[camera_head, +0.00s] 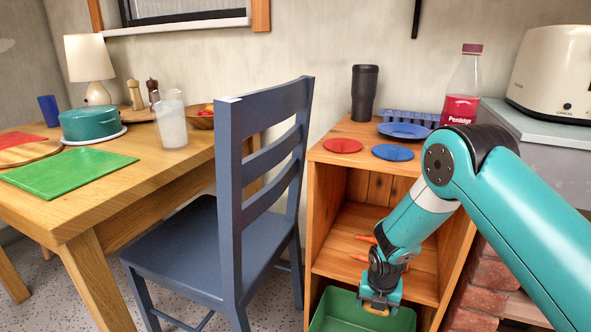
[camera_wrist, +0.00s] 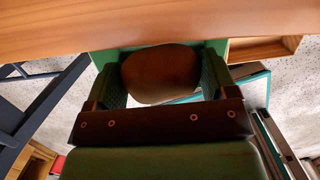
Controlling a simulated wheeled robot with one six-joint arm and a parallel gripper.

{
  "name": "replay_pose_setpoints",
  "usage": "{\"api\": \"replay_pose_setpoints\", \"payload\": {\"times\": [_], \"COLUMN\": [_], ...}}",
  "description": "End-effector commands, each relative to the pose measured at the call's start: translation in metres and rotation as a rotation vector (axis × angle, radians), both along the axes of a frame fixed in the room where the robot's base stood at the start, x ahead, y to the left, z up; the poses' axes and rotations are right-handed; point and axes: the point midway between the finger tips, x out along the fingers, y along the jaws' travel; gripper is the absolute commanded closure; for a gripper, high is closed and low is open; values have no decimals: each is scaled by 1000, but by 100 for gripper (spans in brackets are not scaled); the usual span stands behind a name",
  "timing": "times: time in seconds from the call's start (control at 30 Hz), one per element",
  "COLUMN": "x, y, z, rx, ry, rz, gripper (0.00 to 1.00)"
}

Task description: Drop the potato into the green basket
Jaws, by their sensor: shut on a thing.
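The brown potato (camera_wrist: 160,75) is held between the two fingers of my gripper (camera_wrist: 161,78), which is shut on it, in the wrist view. In the head view my gripper (camera_head: 380,303) points down at the bottom of the picture, over the green basket (camera_head: 338,309). The potato is hard to make out there. The basket is cut off by the lower picture edge, and my gripper hides part of it. In the wrist view some green of the basket (camera_wrist: 217,46) shows behind the potato and fingers.
A blue-grey chair (camera_head: 230,200) stands left, before a wooden table (camera_head: 110,200).

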Motion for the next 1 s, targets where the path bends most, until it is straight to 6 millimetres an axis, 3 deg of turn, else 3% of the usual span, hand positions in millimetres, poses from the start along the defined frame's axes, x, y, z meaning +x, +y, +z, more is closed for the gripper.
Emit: {"api": "replay_pose_setpoints", "payload": {"times": [0.27, 0.7, 1.0], "x": [4, 3, 4], "y": [14, 14, 13], "z": [-12, -62, -64], "rx": [1, 0, 0], "ry": [2, 2, 1], "rz": [99, 96, 94], "gripper": [46, 46, 46]}}
